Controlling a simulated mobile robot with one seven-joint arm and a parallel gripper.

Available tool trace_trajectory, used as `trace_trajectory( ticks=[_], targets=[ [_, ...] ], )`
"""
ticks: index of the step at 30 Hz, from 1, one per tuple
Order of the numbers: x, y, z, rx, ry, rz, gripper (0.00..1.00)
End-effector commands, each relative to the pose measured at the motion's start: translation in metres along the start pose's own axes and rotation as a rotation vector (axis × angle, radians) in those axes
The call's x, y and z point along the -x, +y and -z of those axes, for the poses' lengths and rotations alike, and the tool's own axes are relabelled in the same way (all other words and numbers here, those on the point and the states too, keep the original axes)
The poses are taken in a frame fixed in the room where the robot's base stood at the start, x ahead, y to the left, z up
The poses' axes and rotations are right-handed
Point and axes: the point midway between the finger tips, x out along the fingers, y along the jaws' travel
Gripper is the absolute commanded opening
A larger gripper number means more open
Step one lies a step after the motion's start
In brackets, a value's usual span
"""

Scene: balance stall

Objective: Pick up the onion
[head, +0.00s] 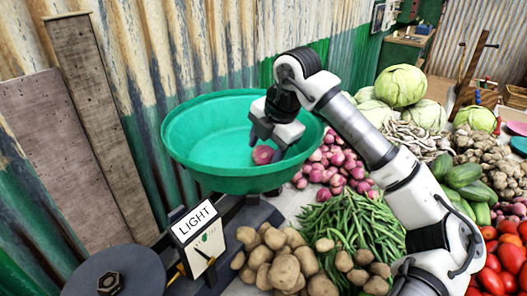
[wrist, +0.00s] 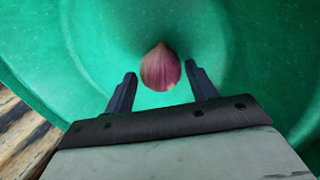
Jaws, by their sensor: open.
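A small purple-red onion (head: 263,155) lies in the green pan (head: 190,150) of the scale. In the wrist view the onion (wrist: 160,69) shows with its pointed end toward the top of the picture, against the green pan surface. My gripper (head: 266,143) is inside the pan's rim, above the onion. In the wrist view my gripper (wrist: 159,76) has its two dark fingers apart, one on each side of the onion, with green showing between each finger and the onion. The fingers look open and not touching it. The exact height gap is hard to tell.
The scale's dial (head: 199,239) reads LIGHT. A pile of red onions (head: 335,165) lies right of the pan. Potatoes (head: 268,258), green beans (head: 350,222), tomatoes (head: 510,258) and cabbages (head: 400,86) crowd the stall. A corrugated wall (head: 215,45) stands behind the pan.

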Motion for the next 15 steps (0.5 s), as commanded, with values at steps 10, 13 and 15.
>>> trace_trajectory(
  ticks=[10, 13, 15],
  targets=[
    [-0.0069, 0.0, 0.0003, 0.001, -0.001, 0.0, 0.52],
    [-0.0068, -0.0001, 0.0003, 0.001, -0.001, 0.0, 0.39],
    [-0.0068, -0.0001, 0.0003, 0.001, -0.001, 0.0, 0.3]
  ],
)
